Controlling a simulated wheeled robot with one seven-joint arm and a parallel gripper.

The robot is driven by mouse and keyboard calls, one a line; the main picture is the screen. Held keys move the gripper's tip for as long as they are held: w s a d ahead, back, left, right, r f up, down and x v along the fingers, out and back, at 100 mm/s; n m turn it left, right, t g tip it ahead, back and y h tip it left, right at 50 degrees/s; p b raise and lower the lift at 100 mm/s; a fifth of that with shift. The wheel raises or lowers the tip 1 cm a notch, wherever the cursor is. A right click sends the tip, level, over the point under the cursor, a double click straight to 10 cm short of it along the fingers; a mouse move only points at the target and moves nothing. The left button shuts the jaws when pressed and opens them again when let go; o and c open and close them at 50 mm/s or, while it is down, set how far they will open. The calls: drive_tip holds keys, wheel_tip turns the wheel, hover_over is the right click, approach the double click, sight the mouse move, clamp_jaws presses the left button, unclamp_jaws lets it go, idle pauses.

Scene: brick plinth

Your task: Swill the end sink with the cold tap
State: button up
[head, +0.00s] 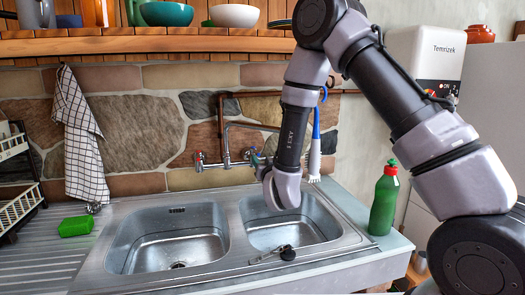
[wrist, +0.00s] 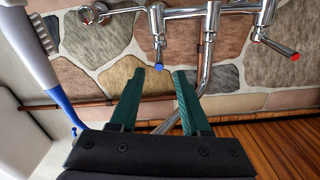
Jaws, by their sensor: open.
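The wall tap (head: 228,160) stands above the twin sink, its spout arching upward. Its red-marked handle (head: 199,158) is at the left; it also shows in the wrist view (wrist: 280,46). The blue-marked cold handle (wrist: 159,50) points between my open fingertips in the wrist view, which is upside down. My gripper (head: 257,160) is empty at the tap's right side; its green fingers show in the wrist view (wrist: 159,76). I cannot tell whether they touch the handle. The right end basin (head: 290,232) and left basin (head: 165,245) show no running water.
A green bottle (head: 383,200) stands right of the sink. A brush (head: 315,150) hangs on the wall beside my arm. A green sponge (head: 76,226) and a dish rack (head: 18,195) are at the left. A black-ended object (head: 285,253) lies at the right basin's front rim.

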sight(254, 149)
drive_tip(key=x, duration=1)
drive_tip(key=shift+w, duration=0.3)
clamp_jaws()
idle(1.0)
